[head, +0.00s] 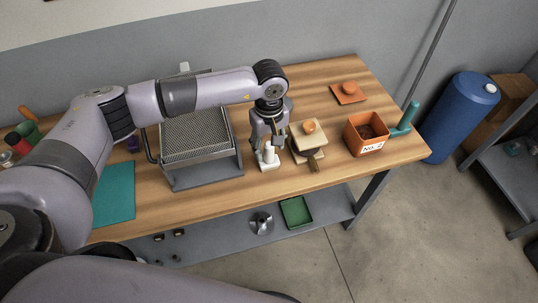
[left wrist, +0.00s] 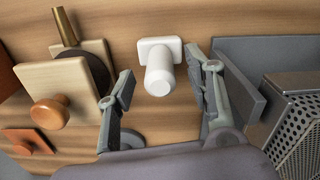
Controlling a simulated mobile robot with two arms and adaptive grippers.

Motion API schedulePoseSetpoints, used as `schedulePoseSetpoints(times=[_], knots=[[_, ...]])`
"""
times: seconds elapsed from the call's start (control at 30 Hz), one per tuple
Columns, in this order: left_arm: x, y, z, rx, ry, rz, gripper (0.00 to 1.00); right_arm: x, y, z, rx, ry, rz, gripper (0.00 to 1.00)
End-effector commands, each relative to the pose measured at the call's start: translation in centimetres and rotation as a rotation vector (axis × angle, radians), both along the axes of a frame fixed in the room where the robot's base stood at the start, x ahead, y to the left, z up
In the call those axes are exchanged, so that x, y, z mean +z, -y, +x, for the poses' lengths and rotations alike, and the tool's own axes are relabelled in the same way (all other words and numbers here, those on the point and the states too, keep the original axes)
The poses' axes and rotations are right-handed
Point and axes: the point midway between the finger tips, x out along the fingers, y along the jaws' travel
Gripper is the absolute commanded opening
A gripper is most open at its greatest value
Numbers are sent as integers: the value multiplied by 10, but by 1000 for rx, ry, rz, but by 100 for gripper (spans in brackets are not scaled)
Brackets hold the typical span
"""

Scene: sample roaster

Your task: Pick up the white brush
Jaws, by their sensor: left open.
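The white brush (head: 268,158) stands upright on the wooden table, between the mesh-topped grey tray and a pale wooden block. It has a round handle over a small rectangular base, and it also shows in the left wrist view (left wrist: 159,72). My left gripper (head: 268,141) is open and points down right at the brush from above. In the left wrist view the brush lies between the two spread fingers, with space on both sides, so nothing is gripped. The gripper hides part of the handle in the head view. My right gripper is not in view.
Close beside the brush stand the wooden block (head: 306,138) with its orange knob and the grey mesh tray (head: 196,140). A teal mat (head: 115,193) lies left.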

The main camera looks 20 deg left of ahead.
Motion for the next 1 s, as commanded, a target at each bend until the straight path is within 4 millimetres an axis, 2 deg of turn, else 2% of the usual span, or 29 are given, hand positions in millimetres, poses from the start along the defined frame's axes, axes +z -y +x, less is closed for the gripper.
schedulePoseSetpoints(times=[0.13, 0.37, 1.0], knots=[[-11, 0, 0, -1, 0, 0, 48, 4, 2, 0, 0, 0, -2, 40], [-13, 0, 0, -1, 1, 0, 47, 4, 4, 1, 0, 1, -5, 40], [-12, 0, 0, 0, 1, 0, 5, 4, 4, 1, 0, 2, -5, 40]])
